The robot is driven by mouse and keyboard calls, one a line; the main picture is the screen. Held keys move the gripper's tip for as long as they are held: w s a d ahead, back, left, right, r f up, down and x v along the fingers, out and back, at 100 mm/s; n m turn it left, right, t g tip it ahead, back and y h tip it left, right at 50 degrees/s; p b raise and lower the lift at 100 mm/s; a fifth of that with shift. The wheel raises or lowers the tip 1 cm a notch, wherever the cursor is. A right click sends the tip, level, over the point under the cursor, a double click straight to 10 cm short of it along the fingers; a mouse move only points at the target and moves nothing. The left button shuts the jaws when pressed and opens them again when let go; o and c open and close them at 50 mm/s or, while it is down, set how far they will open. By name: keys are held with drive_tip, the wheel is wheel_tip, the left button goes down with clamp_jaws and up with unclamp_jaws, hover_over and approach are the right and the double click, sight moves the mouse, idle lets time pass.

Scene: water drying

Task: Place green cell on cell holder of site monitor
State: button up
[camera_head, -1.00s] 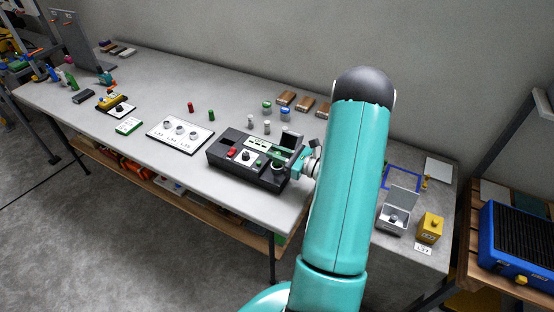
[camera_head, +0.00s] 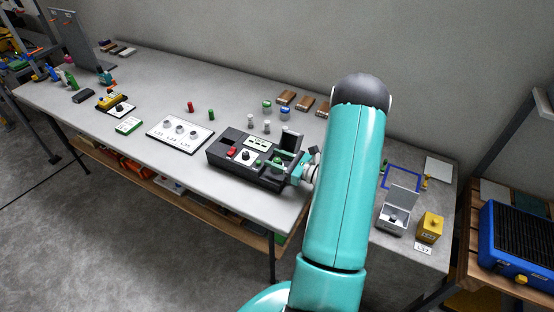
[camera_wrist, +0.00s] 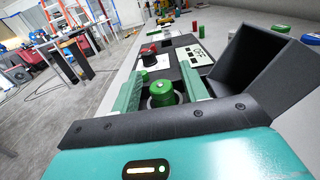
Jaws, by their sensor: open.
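The site monitor (camera_head: 228,158) is a dark box with a red button, a dial and a pale label panel, near the table's front edge. In the wrist view, a green cell (camera_wrist: 161,91) sits upright in the round grey cell holder (camera_wrist: 150,102) between my fingers. My gripper (camera_wrist: 162,88) is open, with one green finger on each side of the cell; contact with either finger cannot be made out. In the head view, my gripper (camera_head: 284,166) is low over the monitor's right end, partly hidden by my arm.
Another green cylinder (camera_head: 211,115) and a red one (camera_head: 190,107) stand behind the monitor. A dark raised flap (camera_wrist: 260,68) rises close to my gripper's right in the wrist view. A white panel with round sockets (camera_head: 162,137) lies to the left. An open grey box (camera_head: 393,218) is at right.

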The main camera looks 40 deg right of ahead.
drive_tip(key=v, duration=1.2)
drive_tip(key=shift+r, duration=0.15)
drive_tip(key=w+a+r+n+g+y, duration=0.2)
drive_tip(key=a+r+n+g, duration=0.5)
drive_tip(key=a, duration=0.4)
drive_tip(key=w+a+r+n+g+y, duration=0.25)
drive_tip(key=a+r+n+g, duration=0.45)
drive_tip(key=a, duration=0.5)
drive_tip(key=s+a+r+n+t+h, duration=0.2)
drive_tip(key=s+a+r+n+h, duration=0.8)
drive_tip(key=n, duration=0.8)
wheel_tip(320, 180, up, 2)
drive_tip(key=shift+a+r+t+h, duration=0.15)
drive_tip(key=shift+a+t+h, duration=0.2)
drive_tip(key=shift+a, duration=0.75)
drive_tip(key=shift+d, duration=0.1)
